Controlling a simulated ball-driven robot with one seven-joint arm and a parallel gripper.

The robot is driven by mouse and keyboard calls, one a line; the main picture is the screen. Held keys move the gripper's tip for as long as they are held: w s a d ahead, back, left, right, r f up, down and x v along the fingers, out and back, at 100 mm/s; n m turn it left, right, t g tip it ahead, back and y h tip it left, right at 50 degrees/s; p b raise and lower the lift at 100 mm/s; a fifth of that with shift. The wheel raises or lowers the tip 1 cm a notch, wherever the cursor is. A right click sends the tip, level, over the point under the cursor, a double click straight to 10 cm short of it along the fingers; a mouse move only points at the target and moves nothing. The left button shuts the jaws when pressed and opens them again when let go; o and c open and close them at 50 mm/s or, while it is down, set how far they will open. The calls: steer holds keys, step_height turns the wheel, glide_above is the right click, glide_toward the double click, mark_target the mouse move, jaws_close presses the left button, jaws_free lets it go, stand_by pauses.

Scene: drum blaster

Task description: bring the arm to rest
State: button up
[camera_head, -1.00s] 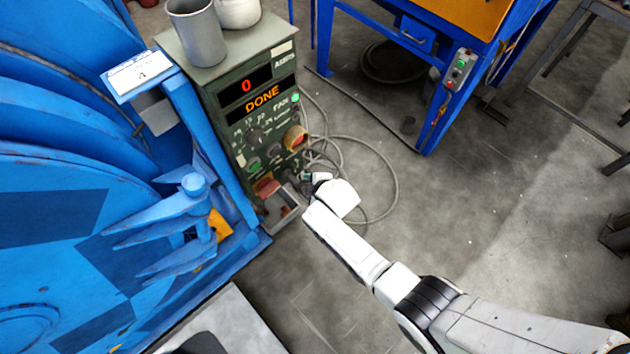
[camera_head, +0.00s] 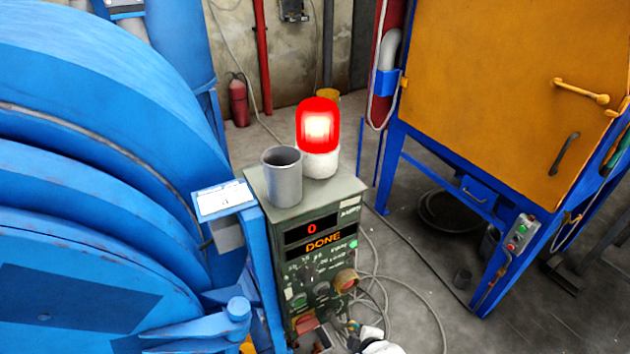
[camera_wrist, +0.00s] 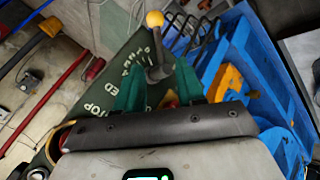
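My gripper (camera_wrist: 158,66) shows in the wrist view with two green fingers spread apart. A lever with a yellow ball knob (camera_wrist: 155,19) shows between and beyond the fingertips; I see no grip on it. In the head view only a white part of my arm (camera_head: 382,346) shows at the bottom edge, by the lower front of the green control box (camera_head: 272,240). The rest of the arm is out of that view. The box's display (camera_head: 323,242) reads 0 and DONE.
A grey cup (camera_head: 283,180) and a lit red beacon (camera_head: 318,126) stand on the box. The blue drum machine (camera_head: 90,120) is at left. A blue-framed cabinet with an orange door (camera_head: 490,90) is at right. Cables (camera_head: 400,290) lie on the floor between.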

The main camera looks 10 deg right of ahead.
steer(key=s+d+r+m+g, duration=0.2)
steer(key=s+r, duration=0.4)
steer(key=s, duration=0.4)
steer(key=s+d+r+m+g, duration=0.2)
steer(key=s+d+r+m, duration=0.2)
steer(key=s+m, duration=0.3)
steer(key=s+d+r+m+g+h, duration=0.1)
steer(key=s+d+r+m+g, duration=0.2)
steer(key=s, duration=1.1)
step_height(320, 180, up, 5)
steer(key=shift+f+m, duration=0.15)
steer(key=shift+m, duration=0.85)
steer(key=shift+a, duration=0.1)
